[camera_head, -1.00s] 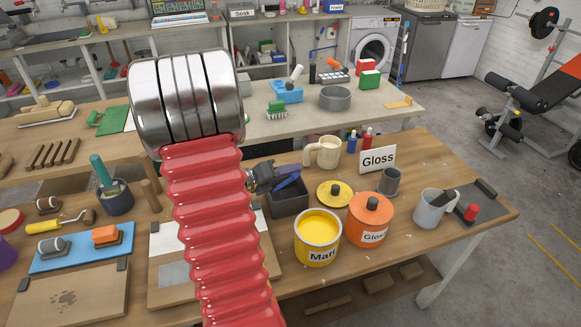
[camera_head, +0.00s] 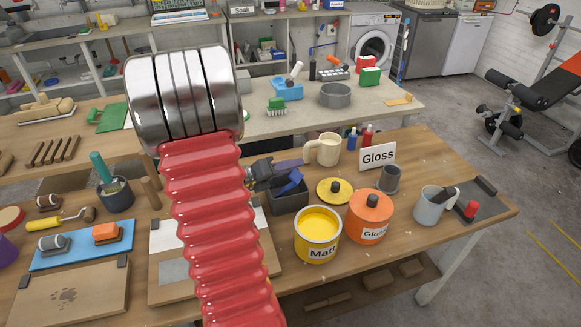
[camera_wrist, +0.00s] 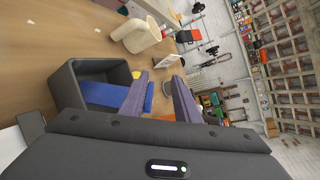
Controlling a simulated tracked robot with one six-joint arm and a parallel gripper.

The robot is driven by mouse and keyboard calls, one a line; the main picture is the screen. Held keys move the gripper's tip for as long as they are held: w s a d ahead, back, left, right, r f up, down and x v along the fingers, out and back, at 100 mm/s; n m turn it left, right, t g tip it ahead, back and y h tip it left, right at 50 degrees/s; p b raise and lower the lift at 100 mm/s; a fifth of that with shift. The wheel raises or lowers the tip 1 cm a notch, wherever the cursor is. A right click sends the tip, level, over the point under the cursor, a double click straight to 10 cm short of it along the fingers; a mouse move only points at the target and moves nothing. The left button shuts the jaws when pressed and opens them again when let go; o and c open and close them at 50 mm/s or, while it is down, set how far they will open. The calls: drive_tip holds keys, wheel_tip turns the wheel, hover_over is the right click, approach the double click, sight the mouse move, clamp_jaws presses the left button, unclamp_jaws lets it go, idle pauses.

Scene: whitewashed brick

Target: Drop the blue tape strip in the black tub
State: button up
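The black tub (camera_head: 289,203) stands on the wooden bench behind the yellow paint can; it also shows at the left in the wrist view (camera_wrist: 66,92). The blue tape strip (camera_head: 291,182) is at the tub's opening, tilted, with its upper end above the rim. In the wrist view the strip (camera_wrist: 149,98) lies alongside the left purple finger, with a gap between it and the right finger. My gripper (camera_wrist: 160,88) is open at the tub. Whether the strip still touches the left finger, and where its lower end rests, I cannot tell.
A beige mug (camera_head: 324,151) stands behind the tub, and a yellow lid (camera_head: 335,191) lies to its right. The yellow paint can (camera_head: 318,238) and orange pot (camera_head: 369,218) stand in front. A "Gloss" sign (camera_head: 378,156) is farther right.

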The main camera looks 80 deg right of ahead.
drive_tip(key=v, duration=1.3)
drive_tip(key=shift+w+a, duration=0.1)
drive_tip(key=shift+w, duration=0.05)
idle(0.5)
drive_tip(key=s+a+f+m+y, duration=0.2)
drive_tip(key=a+f+m+y, duration=0.3)
drive_tip(key=m, duration=0.4)
drive_tip(key=w+a+m+t+y, duration=0.2)
drive_tip(key=w+a+m+t, duration=0.25)
drive_tip(key=a+m, duration=0.65)
drive_tip(key=w+a+r+t+y, duration=0.1)
drive_tip(key=w+a+r+t, duration=0.2)
drive_tip(key=a, duration=0.6)
drive_tip(key=w+a+r+m+t+y, duration=0.1)
drive_tip(key=w+a+r+t+y, duration=0.1)
drive_tip(key=a+r, duration=0.4)
drive_tip(key=w+a+r+t+y, duration=0.1)
drive_tip(key=w+a+r+t, duration=0.3)
drive_tip(key=a, duration=0.8)
drive_tip(key=shift+a+r+t+y, duration=0.2)
drive_tip(key=shift+r+t+y, duration=0.15)
drive_tip(key=shift+r+y, duration=0.05)
